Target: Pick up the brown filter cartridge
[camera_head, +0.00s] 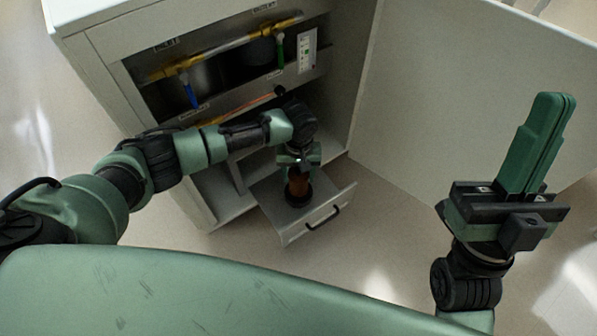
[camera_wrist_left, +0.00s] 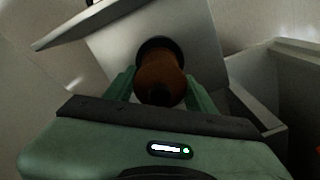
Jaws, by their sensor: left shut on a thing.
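The brown filter cartridge (camera_head: 298,183) stands upright in the open drawer (camera_head: 328,204) of the cabinet, with a black base at its bottom. It also shows in the left wrist view (camera_wrist_left: 160,75), seen from above. My left gripper (camera_head: 297,172) reaches down over it and is shut on its upper part, with one finger on each side. In the wrist view the fingers (camera_wrist_left: 160,92) flank the cartridge. My right gripper (camera_head: 539,145) is raised at the right, empty, with its fingers together and pointing up.
The cabinet (camera_head: 100,75) holds yellow pipes (camera_head: 225,47) with a blue-handled valve (camera_head: 188,92) and a green-handled valve (camera_head: 280,50) above the drawer. Its door (camera_head: 450,100) stands wide open at the right. The drawer has a black handle (camera_head: 322,218). Floor in front is clear.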

